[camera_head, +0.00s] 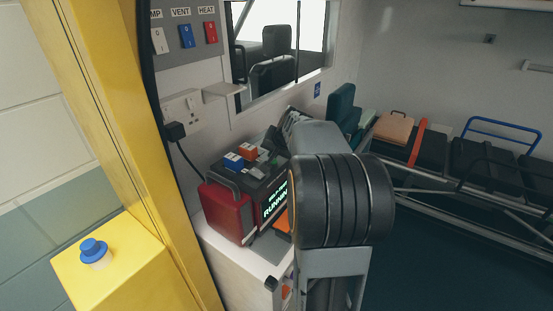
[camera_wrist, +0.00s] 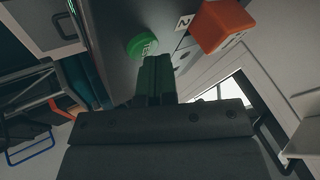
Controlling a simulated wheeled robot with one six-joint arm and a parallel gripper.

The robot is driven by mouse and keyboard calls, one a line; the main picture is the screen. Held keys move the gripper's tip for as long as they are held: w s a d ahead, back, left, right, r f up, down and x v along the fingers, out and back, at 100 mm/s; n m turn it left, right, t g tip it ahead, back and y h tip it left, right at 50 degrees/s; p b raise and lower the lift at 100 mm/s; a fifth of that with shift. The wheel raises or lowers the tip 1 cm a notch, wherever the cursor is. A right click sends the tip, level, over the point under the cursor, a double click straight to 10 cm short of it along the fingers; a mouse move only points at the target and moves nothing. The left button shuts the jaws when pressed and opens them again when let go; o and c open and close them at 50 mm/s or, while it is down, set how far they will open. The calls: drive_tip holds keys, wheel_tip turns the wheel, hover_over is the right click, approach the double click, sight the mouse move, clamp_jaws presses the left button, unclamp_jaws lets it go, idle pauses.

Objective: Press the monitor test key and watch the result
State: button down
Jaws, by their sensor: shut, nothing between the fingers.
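The red monitor (camera_head: 227,212) stands on a white cabinet in the head view, with keys on its dark top. Its screen (camera_head: 273,203) is lit with green text; "RUNNIN" can be read and the rest is cut off by my arm. In the wrist view a round green key (camera_wrist: 142,44) with pale lettering sits on the dark panel. My gripper (camera_wrist: 157,60) is shut and empty, its fingertips right by the green key's lower edge; I cannot tell whether they touch it. In the head view my arm hides part of the monitor.
An orange block key (camera_wrist: 222,25) stands close right of my fingertips; a blue key (camera_head: 233,161) is also on the monitor's top. A wall switch panel (camera_head: 186,38) is above, a yellow post (camera_head: 120,130) at left. A stretcher (camera_head: 450,160) stands at right.

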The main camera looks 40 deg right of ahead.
drive_tip(key=shift+r+p, duration=0.3)
drive_tip(key=shift+r, duration=0.35)
drive_tip(key=shift+r, duration=0.1)
drive_tip(key=shift+r+p, duration=1.85)
drive_tip(key=shift+r, duration=0.6)
